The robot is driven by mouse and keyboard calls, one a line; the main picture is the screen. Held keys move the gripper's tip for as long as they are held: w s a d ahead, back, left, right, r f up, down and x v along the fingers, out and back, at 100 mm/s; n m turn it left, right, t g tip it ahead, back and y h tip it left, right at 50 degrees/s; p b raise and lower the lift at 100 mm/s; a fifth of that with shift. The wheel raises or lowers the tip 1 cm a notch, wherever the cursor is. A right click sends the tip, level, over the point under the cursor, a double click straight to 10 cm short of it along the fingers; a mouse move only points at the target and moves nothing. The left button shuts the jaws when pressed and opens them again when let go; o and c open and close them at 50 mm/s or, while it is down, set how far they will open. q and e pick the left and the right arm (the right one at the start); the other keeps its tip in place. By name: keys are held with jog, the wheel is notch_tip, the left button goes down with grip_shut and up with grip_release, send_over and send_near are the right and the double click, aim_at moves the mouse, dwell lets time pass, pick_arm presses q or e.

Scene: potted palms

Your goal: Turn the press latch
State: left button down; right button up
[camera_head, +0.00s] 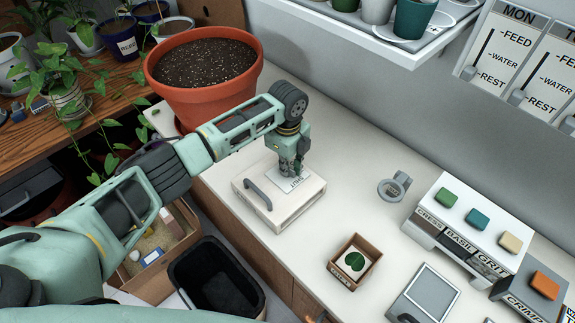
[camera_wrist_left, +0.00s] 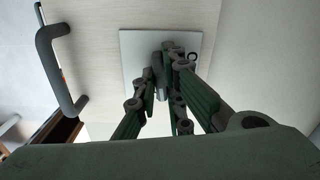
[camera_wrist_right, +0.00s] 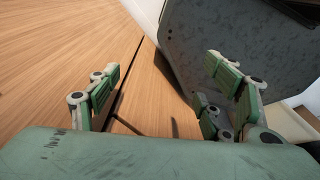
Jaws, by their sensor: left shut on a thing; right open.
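The press (camera_head: 279,201) is a flat cream box with a grey bar handle (camera_head: 257,194), standing on the white counter. Its latch is a small dark knob (camera_wrist_left: 160,78) on a pale square plate (camera_wrist_left: 133,48) on the lid; the plate also shows in the head view (camera_head: 296,184), its print partly hidden by my gripper. My left gripper (camera_head: 290,172) reaches down from above and is shut on the latch knob. In the left wrist view the fingers (camera_wrist_left: 166,98) close around it. My right gripper (camera_wrist_right: 170,95) is open and empty, out of the head view, near a wooden surface.
A large terracotta pot (camera_head: 204,77) of soil stands behind my left arm. A small box with a leaf picture (camera_head: 353,262), a grey ring-shaped thing (camera_head: 393,188) and labelled cases with coloured blocks (camera_head: 465,232) stand to the right. The counter between is clear.

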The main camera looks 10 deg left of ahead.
pick_arm(q)
jog(key=shift+w+r+m, duration=0.1)
jog(key=shift+m, duration=0.9)
jog(key=c, duration=1.8)
grip_release()
jog(key=shift+c, duration=0.2)
notch_tip(320, 180, up, 12)
